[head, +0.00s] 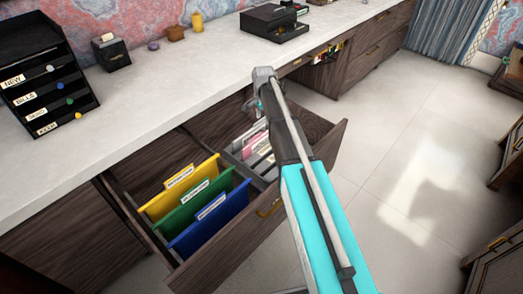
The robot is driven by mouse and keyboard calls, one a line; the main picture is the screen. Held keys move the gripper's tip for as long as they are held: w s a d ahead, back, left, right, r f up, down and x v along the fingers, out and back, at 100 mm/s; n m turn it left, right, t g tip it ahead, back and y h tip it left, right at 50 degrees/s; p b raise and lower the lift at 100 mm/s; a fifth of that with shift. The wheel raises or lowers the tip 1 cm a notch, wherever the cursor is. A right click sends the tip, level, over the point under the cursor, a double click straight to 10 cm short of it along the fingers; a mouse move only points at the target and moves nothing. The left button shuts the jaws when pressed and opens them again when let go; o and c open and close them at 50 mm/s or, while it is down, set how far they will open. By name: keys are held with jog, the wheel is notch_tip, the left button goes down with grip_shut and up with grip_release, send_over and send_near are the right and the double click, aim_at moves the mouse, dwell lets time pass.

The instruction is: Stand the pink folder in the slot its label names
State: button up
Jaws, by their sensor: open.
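An open drawer (240,243) below the counter holds yellow (178,190), green (192,206) and blue (210,220) hanging folders, each with a small label that I cannot read. Behind them, a grey divided holder (232,160) contains thin upright items, some pinkish (254,143); I cannot tell whether one is the pink folder. My gripper (254,104) is above the drawer's far end, open, and partly hidden by my arm. I see nothing in it. A black rack (42,75) on the counter has labelled slots; the top labels read NEW and BILLS.
The pale counter (150,85) is mostly clear between the rack and a black box-shaped device (275,22). A small dark box (111,52), an orange-brown item (175,33) and a yellow cylinder (197,22) stand near the wall. Another open drawer (325,52) lies farther right.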

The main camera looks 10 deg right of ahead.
aim_at(263, 134)
notch_tip(263, 134, down, 8)
jog(key=b, duration=0.7)
jog(key=shift+f+b, duration=0.1)
jog(key=shift+b, duration=0.25)
jog(key=f+b, duration=0.3)
jog(key=shift+w, duration=0.35)
jog(key=shift+f+b, duration=1)
grip_shut()
